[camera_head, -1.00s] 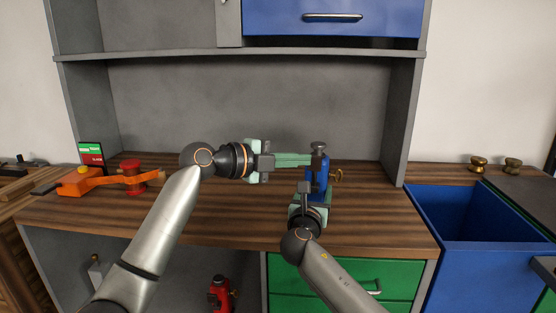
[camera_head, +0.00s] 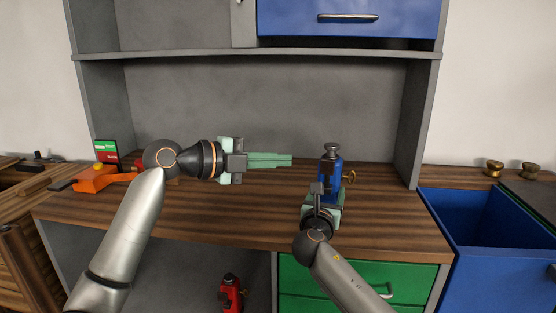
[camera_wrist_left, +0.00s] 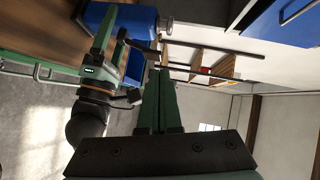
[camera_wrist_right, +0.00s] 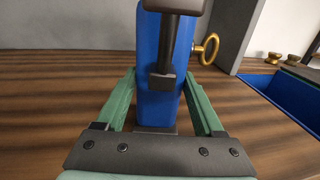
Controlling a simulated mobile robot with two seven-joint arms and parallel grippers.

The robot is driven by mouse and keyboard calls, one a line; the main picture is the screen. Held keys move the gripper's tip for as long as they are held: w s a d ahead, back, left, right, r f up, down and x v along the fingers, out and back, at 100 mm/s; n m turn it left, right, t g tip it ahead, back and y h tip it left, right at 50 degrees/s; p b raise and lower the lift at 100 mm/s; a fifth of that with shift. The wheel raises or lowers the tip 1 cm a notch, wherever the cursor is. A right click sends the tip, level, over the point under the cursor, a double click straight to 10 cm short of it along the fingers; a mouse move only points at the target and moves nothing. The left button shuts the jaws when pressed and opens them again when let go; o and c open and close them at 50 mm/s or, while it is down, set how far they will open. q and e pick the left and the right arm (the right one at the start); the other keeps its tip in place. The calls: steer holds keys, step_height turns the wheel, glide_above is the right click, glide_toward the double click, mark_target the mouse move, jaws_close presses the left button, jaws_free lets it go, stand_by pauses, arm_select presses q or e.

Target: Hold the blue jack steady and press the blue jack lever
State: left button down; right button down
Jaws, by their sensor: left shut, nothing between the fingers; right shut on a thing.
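The blue jack (camera_head: 331,172) stands upright on the wooden worktop, with a dark round cap on top. A dark bar with a block at its end, which looks like the jack lever (camera_wrist_right: 166,65), is in front of the blue body in the right wrist view. My right gripper (camera_head: 325,193) is shut on the jack's lower body, one green finger on each side (camera_wrist_right: 164,92). My left gripper (camera_head: 290,160) is shut and empty, its fingertips pointing right, a short gap left of the jack. The left wrist view shows its closed fingers (camera_wrist_left: 158,90) and the jack (camera_wrist_left: 138,22).
A brass key-like knob (camera_wrist_right: 209,48) sticks out of the jack's right side. An orange tool (camera_head: 95,179) lies at the worktop's left end. A red jack (camera_head: 230,292) stands below the worktop. A blue bin (camera_head: 490,218) is at right. The middle worktop is clear.

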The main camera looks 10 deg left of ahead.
mark_target(332, 167)
arm_select(q)
steer(key=s+f, duration=0.1)
steer(key=s+f+m+t+h, duration=0.1)
steer(key=f+m, duration=0.1)
steer(key=shift+s+a+f+t+h, duration=0.25)
steer(key=shift+s+a+t+h, duration=0.05)
steer(key=shift+s, duration=0.1)
steer(key=shift+d, duration=0.1)
steer(key=x, duration=1)
steer(key=shift+r, duration=0.1)
stand_by(0.3)
